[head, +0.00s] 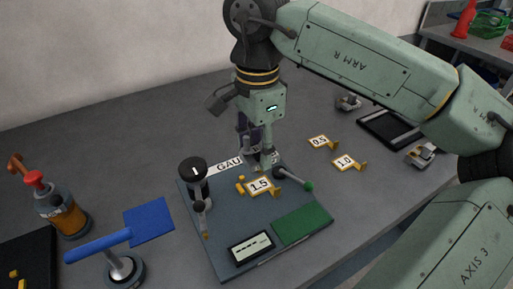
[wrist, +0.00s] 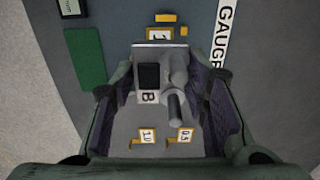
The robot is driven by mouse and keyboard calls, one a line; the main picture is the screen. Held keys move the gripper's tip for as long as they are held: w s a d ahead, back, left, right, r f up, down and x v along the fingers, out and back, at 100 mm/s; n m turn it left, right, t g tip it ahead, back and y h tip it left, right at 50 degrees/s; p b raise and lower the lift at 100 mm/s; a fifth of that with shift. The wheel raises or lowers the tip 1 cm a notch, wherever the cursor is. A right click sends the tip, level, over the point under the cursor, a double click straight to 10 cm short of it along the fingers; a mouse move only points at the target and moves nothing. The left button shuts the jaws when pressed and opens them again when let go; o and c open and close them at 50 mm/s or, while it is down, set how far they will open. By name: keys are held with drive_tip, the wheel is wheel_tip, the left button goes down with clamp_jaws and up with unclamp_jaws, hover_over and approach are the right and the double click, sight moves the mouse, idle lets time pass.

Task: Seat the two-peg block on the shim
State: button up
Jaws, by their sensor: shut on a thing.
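My gripper (head: 262,145) is shut on a grey block, taken to be the two-peg block. In the wrist view the block (wrist: 150,97) sits between the two dark finger pads of my gripper (wrist: 160,98), with a black square, a letter B and a dark rod on it. The block's underside and pegs are not clearly visible. The yellow shim marked 1.5 (head: 260,186) lies on the gauge board, just below and in front of my gripper. It also shows in the wrist view (wrist: 157,33), partly covered by the block. I cannot tell the gap between block and shim.
The gauge board (head: 223,232) carries a black-capped post (head: 193,172), a green-knobbed rod (head: 296,180), a green pad (head: 302,224) and a display (head: 250,247). Shims marked 0.5 (head: 320,142) and 1.0 (head: 345,162) lie to the right. A blue-armed stand (head: 100,245) is at left.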

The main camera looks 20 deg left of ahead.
drive_tip(key=b, duration=0.3)
hover_over(257, 186)
drive_tip(key=shift+f, duration=2.45)
drive_tip(key=shift+r+p, duration=0.25)
drive_tip(key=shift+p, duration=0.1)
drive_tip(key=shift+f+b, duration=1.65)
drive_tip(key=shift+b, duration=0.05)
drive_tip(key=o, duration=1.3)
drive_tip(key=shift+o, duration=0.3)
drive_tip(key=o, duration=0.4)
drive_tip(key=shift+o, duration=0.2)
